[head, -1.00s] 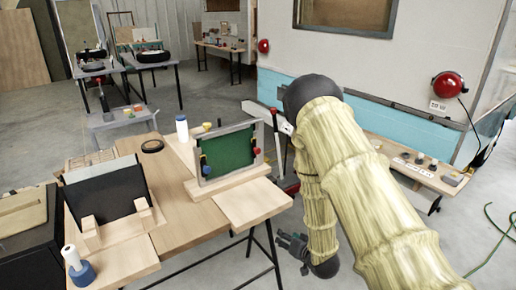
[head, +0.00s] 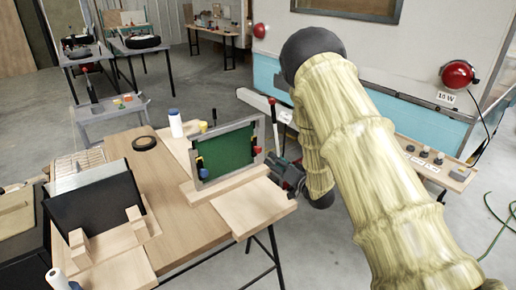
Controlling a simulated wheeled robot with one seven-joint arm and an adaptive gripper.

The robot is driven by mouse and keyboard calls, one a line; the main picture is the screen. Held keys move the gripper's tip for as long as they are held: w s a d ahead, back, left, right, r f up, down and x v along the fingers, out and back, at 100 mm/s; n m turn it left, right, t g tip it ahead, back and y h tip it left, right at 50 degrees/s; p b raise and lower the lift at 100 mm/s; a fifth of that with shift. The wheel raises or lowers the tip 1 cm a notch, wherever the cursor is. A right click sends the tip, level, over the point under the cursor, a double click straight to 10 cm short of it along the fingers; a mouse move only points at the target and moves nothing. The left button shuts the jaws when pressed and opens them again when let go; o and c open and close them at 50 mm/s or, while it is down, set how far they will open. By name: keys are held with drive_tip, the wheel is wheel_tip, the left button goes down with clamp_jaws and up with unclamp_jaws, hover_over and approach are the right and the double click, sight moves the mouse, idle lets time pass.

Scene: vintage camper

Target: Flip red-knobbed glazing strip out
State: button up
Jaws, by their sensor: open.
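A grey-framed green panel (head: 226,152) stands upright in a wooden base on the table. A red knob (head: 257,151) sits at its right edge, and blue and yellow knobs (head: 201,168) sit at its left edge. The strip behind the red knob is too small to make out clearly. My gripper (head: 279,173) is just right of the panel, a little below the red knob, at the height of the tabletop edge. It is open and appears empty. Its fingertips are small and partly hard to separate from the background.
The wooden table (head: 185,205) also bears a dark panel in a wooden stand (head: 97,216), a roll of black tape (head: 144,143) and a white-blue bottle (head: 175,123). A bare board (head: 250,207) lies in front of the green panel. A camper wall (head: 400,100) stands behind my arm.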

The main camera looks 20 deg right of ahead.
sight(260, 151)
drive_tip(key=x, duration=0.3)
drive_tip(key=p+x, duration=0.1)
drive_tip(key=x, duration=0.2)
drive_tip(key=p+x, duration=0.1)
drive_tip(key=x, duration=0.1)
drive_tip(key=shift+w+a+r, duration=0.1)
drive_tip(key=shift+w+a, duration=0.2)
drive_tip(key=shift+a, duration=0.15)
drive_tip(key=shift+w+a, duration=0.2)
drive_tip(key=shift+w, duration=0.5)
